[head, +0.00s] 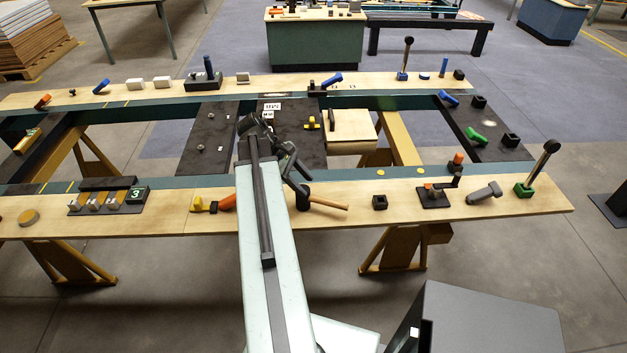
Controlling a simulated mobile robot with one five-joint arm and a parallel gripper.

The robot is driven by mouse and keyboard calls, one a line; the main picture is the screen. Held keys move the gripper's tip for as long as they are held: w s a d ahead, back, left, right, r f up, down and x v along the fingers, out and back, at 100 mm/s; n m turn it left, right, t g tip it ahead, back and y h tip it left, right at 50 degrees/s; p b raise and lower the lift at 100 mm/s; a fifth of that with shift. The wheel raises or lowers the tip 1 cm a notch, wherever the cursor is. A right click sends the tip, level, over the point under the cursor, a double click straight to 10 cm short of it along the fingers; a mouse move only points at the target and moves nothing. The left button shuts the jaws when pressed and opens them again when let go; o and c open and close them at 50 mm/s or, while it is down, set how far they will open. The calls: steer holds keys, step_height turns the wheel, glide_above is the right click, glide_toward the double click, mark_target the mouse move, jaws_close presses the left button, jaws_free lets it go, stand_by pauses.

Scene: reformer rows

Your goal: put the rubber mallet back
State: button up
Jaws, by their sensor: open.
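The rubber mallet lies on the near wooden board, with its black head (303,198) beside my arm. Its wooden handle (330,204) points to the right. My arm reaches forward over the board, just left of the mallet. My gripper (297,172) is at its far end, open, appearing just above the mallet head in this view. I cannot tell the exact gap between them, and part of the gripper is hard to make out against the dark plate behind.
A black block (380,202), a dark base with an orange knob (433,195), a grey tool (484,193) and a green-based lever (538,168) stand to the right. Bare board separates the handle from the black block.

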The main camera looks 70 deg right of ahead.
steer(key=shift+p+v, duration=0.4)
steer(key=shift+v, duration=0.75)
steer(key=shift+f, duration=0.1)
steer(key=w+a+f+t, duration=0.3)
steer(key=w+a+t, duration=0.1)
steer(key=w+a, duration=2.3)
steer(key=a, duration=0.6)
steer(key=w+a+t+y, duration=0.1)
steer(key=w+a, duration=0.2)
steer(key=a, duration=0.7)
steer(key=w+a+t, duration=0.1)
steer(key=w+a, duration=0.3)
steer(key=a, duration=0.7)
steer(key=shift+w+f+n+y, duration=0.3)
steer(key=shift+f+n+y, duration=0.1)
